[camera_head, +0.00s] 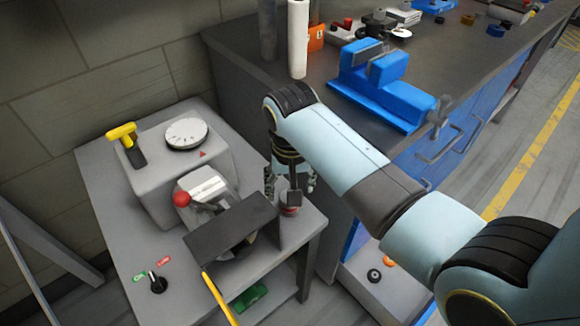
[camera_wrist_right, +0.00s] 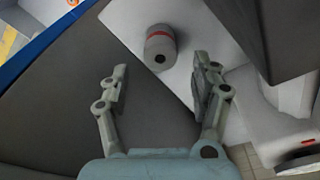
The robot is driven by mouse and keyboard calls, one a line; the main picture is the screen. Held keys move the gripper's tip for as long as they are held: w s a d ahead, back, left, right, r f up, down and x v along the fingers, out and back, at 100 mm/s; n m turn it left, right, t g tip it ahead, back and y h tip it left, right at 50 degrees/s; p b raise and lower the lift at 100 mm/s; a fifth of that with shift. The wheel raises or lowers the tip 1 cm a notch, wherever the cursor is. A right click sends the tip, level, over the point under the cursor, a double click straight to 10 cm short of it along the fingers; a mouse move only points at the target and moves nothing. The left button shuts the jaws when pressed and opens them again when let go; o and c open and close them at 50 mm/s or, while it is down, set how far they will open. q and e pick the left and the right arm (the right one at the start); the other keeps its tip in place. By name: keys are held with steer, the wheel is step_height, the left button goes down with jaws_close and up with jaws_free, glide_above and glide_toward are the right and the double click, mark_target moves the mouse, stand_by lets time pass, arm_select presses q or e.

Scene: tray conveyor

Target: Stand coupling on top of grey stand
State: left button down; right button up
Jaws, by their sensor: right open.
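The coupling seems to be a grey cylinder with a red band and a dark hole in one end. It shows in the right wrist view (camera_wrist_right: 159,45) on a light grey surface, beyond my fingertips. In the head view (camera_head: 289,210) it is mostly hidden under my right gripper (camera_head: 291,187), near the grey table's right edge. My right gripper (camera_wrist_right: 160,84) is open and empty, its fingers apart from the cylinder. I cannot tell for sure which thing is the grey stand; a grey block with a white dial (camera_head: 168,168) stands on the table. My left gripper is not in view.
A dark angled panel (camera_head: 230,228) stands close left of my right gripper. A red-knobbed device (camera_head: 205,188) is behind it. A dark-topped workbench (camera_head: 320,95) with a blue vise (camera_head: 380,85) and a white roll (camera_head: 298,38) stands at the right. The table's left front (camera_head: 115,215) is mostly clear.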

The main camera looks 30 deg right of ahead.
steer(key=r, duration=0.5)
steer(key=shift+s+a+r+p, duration=0.15)
steer(key=shift+s+r+p, duration=0.15)
steer(key=shift+p, duration=0.1)
